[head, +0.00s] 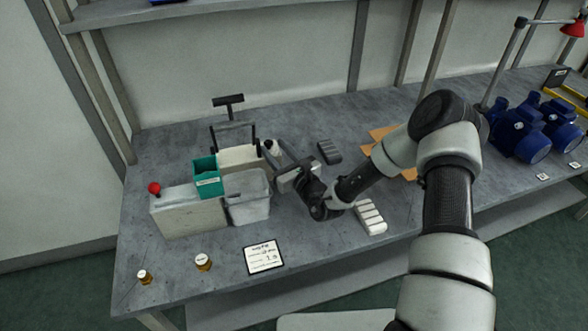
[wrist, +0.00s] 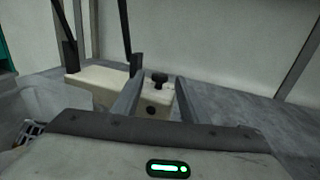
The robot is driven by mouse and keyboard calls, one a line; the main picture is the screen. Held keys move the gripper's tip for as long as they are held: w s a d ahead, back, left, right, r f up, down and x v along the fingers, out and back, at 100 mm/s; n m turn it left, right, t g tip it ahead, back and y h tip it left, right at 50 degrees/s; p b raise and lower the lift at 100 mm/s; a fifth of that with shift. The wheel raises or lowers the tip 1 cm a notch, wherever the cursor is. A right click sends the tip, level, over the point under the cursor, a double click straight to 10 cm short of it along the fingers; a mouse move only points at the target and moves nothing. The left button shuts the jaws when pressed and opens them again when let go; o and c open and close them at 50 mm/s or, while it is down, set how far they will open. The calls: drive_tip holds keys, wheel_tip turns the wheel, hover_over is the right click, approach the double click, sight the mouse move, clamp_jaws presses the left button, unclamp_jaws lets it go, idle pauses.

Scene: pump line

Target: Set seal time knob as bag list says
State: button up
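The sealer (head: 238,156) is a cream box with a raised black-handled arm, standing at the back left of the bench. In the wrist view its cream body (wrist: 100,84) shows ahead, with a black knob (wrist: 159,77) on top of its right end and a dark round spot below it. My gripper (wrist: 160,92) is open and empty, its two fingers pointing towards the knob, which appears between them. I cannot tell whether they touch it. In the head view my gripper (head: 275,155) is at the sealer's right end. The bag list card (head: 264,257) lies at the front; its small writing is mostly unreadable.
A grey bin (head: 248,198), a teal box (head: 207,178) and a pale block with a red knob (head: 188,210) stand left of my gripper. White blocks (head: 370,217) lie right, blue pumps (head: 520,132) farther right.

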drive_tip(key=v, duration=1.3)
